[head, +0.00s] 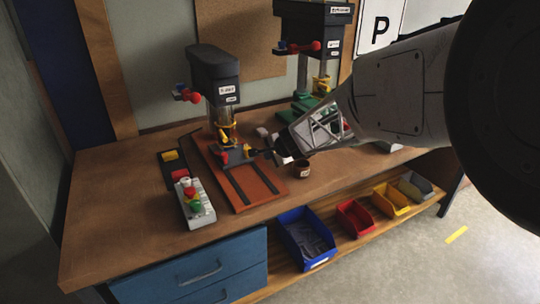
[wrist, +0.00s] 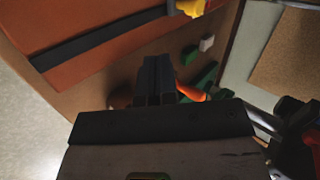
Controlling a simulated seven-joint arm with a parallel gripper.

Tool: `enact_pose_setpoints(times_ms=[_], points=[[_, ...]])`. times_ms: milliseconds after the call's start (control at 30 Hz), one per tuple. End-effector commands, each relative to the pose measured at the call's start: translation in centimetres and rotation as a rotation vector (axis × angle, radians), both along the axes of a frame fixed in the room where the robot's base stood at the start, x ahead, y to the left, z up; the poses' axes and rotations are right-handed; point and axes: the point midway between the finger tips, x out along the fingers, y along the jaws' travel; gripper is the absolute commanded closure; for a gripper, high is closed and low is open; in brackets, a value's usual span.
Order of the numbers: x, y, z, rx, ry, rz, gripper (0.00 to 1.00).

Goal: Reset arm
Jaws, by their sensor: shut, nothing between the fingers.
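My gripper (head: 264,152) reaches in from the right in the head view, low over the orange-brown base plate (head: 257,195) of the left drill press (head: 214,75). In the wrist view the gripper's dark fingers (wrist: 156,80) are together, with nothing between them. The orange plate with a black slot also shows in the wrist view (wrist: 90,25). A yellow part (wrist: 190,6) lies at the top edge there. Whether my fingertips touch anything is hard to tell.
A grey control box (head: 194,205) with coloured buttons stands left of the plate. A small brown cup (head: 302,169) is below my gripper. A second drill press (head: 305,30) stands behind. Blue (head: 306,238), red (head: 355,218) and yellow (head: 390,201) bins sit on the lower shelf.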

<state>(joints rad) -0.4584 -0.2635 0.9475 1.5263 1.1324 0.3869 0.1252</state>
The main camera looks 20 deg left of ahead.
Motion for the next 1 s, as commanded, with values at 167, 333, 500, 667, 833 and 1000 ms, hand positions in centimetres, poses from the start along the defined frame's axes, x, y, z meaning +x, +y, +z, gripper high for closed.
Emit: enact_pose_setpoints(times_ms=[167,333,500,667,833,1000], points=[[-0.1,-0.3,0.3,-0.003,-0.003,0.004,1.0],[-1.0,-2.6,2.1,-0.031,-0.019,0.033,1.0],[-3.6,-7.4,5.5,-0.099,-0.05,0.098,1.0],[-7.8,-13.7,9.0,-0.198,-0.076,0.178,1.0],[-13.6,-20.4,11.5,-0.323,-0.088,0.259,1.0],[-20.1,-26.8,12.8,-0.455,-0.079,0.331,1.0]])
